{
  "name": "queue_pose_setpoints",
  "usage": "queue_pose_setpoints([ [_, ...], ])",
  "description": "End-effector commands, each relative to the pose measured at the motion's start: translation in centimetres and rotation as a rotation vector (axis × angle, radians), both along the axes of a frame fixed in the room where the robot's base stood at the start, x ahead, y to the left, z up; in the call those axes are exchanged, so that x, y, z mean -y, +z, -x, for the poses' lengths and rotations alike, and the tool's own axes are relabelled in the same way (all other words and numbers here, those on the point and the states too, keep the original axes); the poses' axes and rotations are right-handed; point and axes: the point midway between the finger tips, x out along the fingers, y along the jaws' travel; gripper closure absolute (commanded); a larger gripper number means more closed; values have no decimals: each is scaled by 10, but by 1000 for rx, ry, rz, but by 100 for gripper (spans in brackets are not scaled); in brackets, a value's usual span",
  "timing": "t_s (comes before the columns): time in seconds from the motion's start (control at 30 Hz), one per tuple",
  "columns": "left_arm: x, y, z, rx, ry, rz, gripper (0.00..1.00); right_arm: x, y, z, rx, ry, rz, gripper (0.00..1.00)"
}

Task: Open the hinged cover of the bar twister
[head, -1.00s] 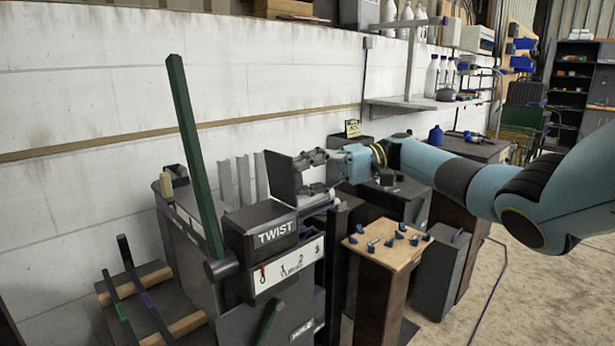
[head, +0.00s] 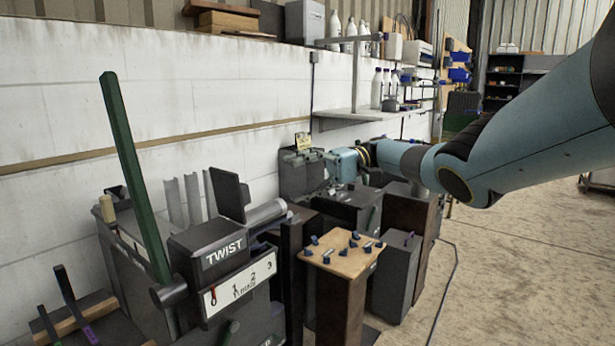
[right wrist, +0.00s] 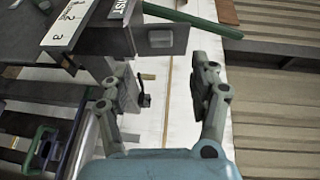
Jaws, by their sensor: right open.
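The bar twister (head: 205,255) stands at the lower left of the head view, a dark machine with a TWIST label and a long green lever. Its dark flat cover (head: 228,193) stands upright, slightly tilted, at the right end of the TWIST housing. My right gripper (head: 296,160) is open and empty, to the right of the cover and apart from it. In the right wrist view, its fingers (right wrist: 168,90) are spread with nothing between them. The twister (right wrist: 75,22) shows there at the upper left. My left gripper is not in view.
A wooden-topped stand (head: 342,255) with small blue pieces stands right of the twister. The white wall (head: 60,110) runs behind. A shelf (head: 365,113) with bottles is at the back. Open floor (head: 520,270) lies right.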

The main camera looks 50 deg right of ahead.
Motion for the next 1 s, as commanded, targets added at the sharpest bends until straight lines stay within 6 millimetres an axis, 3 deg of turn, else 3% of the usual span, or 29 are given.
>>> queue_pose_setpoints([
  [0.23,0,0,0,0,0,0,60,18,3,6,0,1,-3,38],
  [0.87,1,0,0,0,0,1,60,19,2,7,0,3,-3,38],
  [0.93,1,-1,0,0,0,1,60,19,-3,10,-10,3,-3,38],
  [1.0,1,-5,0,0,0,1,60,16,-22,16,-38,7,-8,38],
])
